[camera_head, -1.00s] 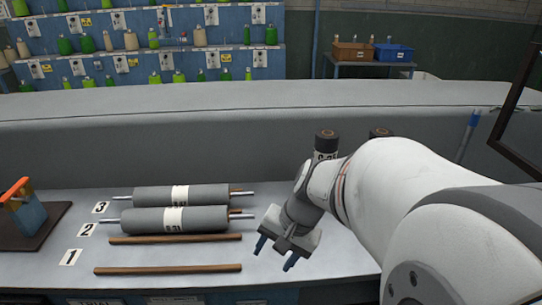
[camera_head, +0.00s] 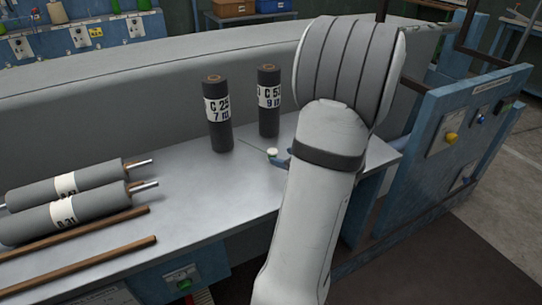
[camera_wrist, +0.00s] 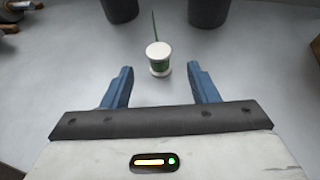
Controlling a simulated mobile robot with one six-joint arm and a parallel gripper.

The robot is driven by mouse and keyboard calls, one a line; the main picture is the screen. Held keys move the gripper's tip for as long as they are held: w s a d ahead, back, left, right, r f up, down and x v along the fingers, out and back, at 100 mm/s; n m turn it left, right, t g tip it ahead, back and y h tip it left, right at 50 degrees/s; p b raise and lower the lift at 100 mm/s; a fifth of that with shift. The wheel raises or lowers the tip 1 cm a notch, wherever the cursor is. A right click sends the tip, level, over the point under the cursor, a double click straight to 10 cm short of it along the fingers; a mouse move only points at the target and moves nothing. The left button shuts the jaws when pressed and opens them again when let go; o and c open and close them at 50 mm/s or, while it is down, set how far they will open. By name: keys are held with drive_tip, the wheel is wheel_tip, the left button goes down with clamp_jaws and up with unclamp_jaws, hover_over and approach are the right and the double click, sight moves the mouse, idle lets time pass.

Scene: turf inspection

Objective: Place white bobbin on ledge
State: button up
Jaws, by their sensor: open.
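The white bobbin (camera_wrist: 160,50) has white ends and green thread around its middle. It stands upright on the grey tabletop, and a thin green strand runs out behind it. In the head view the bobbin (camera_head: 272,153) is small, just left of my arm. My gripper (camera_wrist: 160,71) is open, with one blue finger on either side of the bobbin's line. The bobbin is at about the fingertips, with a gap on both sides. In the head view my arm hides most of the gripper. Which surface is the ledge I cannot tell for sure.
Two dark upright rolls (camera_head: 217,125) (camera_head: 268,112) stand close behind the bobbin. Grey rolls (camera_head: 70,205) and wooden rods (camera_head: 85,265) lie at the left. A blue control panel (camera_head: 450,140) stands at the right.

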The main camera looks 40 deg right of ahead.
sight(276, 154)
drive_tip(key=x, duration=0.6)
drive_tip(key=shift+w+f+b, duration=0.15)
drive_tip(key=shift+w+b, duration=0.15)
drive_tip(key=shift+b, duration=0.05)
drive_tip(key=c, duration=1.1)
